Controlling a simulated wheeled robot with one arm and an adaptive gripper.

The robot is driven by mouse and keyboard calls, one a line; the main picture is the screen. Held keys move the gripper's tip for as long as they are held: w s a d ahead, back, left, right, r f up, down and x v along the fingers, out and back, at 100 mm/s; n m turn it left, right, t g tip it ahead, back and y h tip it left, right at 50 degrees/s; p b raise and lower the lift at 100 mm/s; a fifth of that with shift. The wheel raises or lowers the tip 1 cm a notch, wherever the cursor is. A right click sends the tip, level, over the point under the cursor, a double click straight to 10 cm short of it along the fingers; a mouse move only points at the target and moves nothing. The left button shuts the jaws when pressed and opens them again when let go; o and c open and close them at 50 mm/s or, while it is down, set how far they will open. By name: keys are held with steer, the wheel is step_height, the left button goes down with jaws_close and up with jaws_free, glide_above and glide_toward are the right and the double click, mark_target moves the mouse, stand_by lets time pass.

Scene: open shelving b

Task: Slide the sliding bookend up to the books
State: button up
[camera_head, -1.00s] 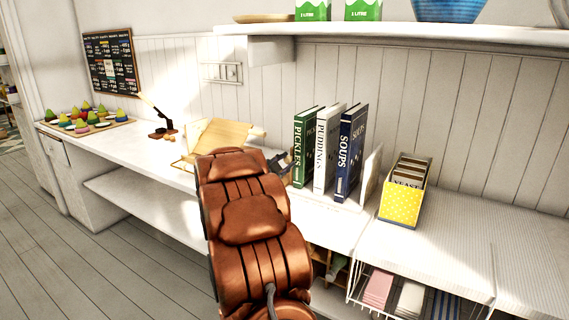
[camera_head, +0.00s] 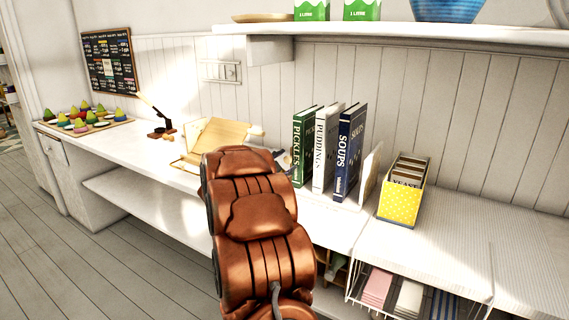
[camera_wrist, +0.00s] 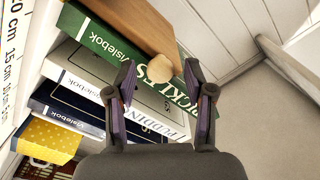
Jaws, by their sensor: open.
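The sliding bookend shows in the wrist view as a brown wooden block (camera_wrist: 128,18) with a pale round knob (camera_wrist: 160,68). My gripper (camera_wrist: 159,72) is open, its fingertips on either side of the knob in the picture; I cannot tell whether they touch it. The books stand upright side by side: green PICKLES (camera_head: 304,147), white PUDDINGS (camera_head: 326,150) and blue SOUPS (camera_head: 349,153). PICKLES is nearest the wooden block; the gap between them is unclear. In the head view my arm hides the bookend and most of my gripper.
A pale upright panel (camera_head: 371,174) stands right of SOUPS, then a yellow dotted box (camera_head: 401,204) of packets. A wooden stand (camera_head: 216,139) is left of my arm. A centimetre scale (camera_wrist: 14,60) runs along the wrist view's left edge. A shelf (camera_head: 400,35) hangs above.

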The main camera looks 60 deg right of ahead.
steer(key=a, duration=1.2)
steer(key=shift+s, duration=0.3)
